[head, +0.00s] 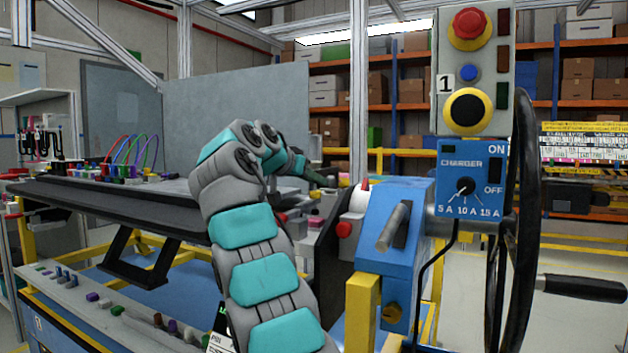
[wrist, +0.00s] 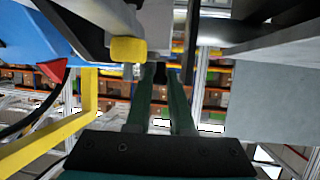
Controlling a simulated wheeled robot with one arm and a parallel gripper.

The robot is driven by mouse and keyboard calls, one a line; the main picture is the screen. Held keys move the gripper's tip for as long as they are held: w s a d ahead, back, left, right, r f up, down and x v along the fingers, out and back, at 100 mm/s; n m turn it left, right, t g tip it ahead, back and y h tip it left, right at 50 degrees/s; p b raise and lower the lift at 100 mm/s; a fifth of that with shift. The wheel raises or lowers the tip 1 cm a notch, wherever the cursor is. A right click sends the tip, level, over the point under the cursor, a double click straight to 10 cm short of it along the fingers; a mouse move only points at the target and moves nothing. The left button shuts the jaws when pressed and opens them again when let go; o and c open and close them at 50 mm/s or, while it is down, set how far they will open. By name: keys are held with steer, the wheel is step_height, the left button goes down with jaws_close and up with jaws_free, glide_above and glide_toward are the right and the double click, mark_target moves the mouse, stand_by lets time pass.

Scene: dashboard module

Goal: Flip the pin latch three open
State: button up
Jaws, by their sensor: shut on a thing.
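My gripper (head: 326,179) reaches out past the grey panel and the dark bench, its far end small in the head view. In the wrist view its two green fingers (wrist: 160,76) are close together, with a small dark part (wrist: 160,73) at their tips. That part is mostly hidden, and I cannot tell for sure whether it is pin latch three. A yellow block (wrist: 128,50) on a short pin is just left of the fingertips. No latch number is readable near the gripper.
A blue housing (head: 391,229) with a metal lever stands right of my arm, near a black handwheel (head: 522,220). The charger panel (head: 468,180) and button box (head: 473,72) are above it. A yellow post (wrist: 52,140) and grey panel (wrist: 275,85) flank the fingers.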

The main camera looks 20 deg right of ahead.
mark_target(317, 184)
jaws_close()
steer(key=shift+s+b, duration=0.15)
steer(key=shift+b, duration=0.3)
steer(key=n+t+y+b, duration=0.1)
steer(key=s+n+t+b, duration=0.1)
steer(key=b, duration=0.1)
steer(key=n+t+y+b, duration=0.1)
steer(key=shift+s+a+f+n+y+b, duration=0.1)
steer(key=shift+s+a+n+y+b, duration=0.2)
steer(key=shift+s+a+b, duration=0.1)
steer(key=shift+s+n+t+y, duration=0.35)
steer(key=shift+n+t+y, duration=0.25)
steer(key=shift+n+y, duration=0.15)
steer(key=shift+s+a+r+n+t+y+p, duration=0.15)
steer(key=shift+s+n+t+y+p, duration=0.15)
steer(key=shift+n+y, duration=0.2)
steer(key=shift+s+d+r+n+t+y+p, duration=0.1)
steer(key=shift+s+r+n+t+y, duration=0.05)
steer(key=shift+n+t+y, duration=0.3)
steer(key=shift+s+f+n+y+p, duration=0.1)
steer(key=shift+s+n+y+p, duration=0.25)
steer(key=shift+n+y+p, duration=0.5)
steer(key=shift+f+y, duration=0.1)
steer(key=shift+y, duration=0.15)
